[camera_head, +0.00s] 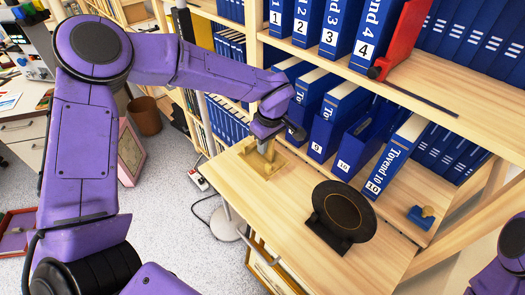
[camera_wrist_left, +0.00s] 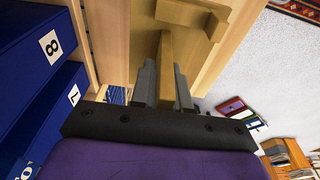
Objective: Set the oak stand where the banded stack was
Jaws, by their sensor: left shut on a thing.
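The oak stand (camera_head: 256,163) is a light wooden piece at the far left end of the wooden tabletop (camera_head: 300,226). My left gripper (camera_head: 266,150) comes down over it. In the left wrist view the gripper (camera_wrist_left: 165,78) is shut on a narrow wooden bar of the oak stand (camera_wrist_left: 192,14), one grey finger on each side. The stand appears to be at the tabletop surface; I cannot tell whether it touches. I see no banded stack that I can make out. My right gripper is out of view; only part of my right arm shows at the lower right.
A dark round plate (camera_head: 342,208) stands upright on a black holder near the middle of the tabletop. Shelves with blue binders (camera_head: 333,118) rise behind. A small blue and yellow object (camera_head: 421,216) lies at the right. Bare wood lies between stand and plate.

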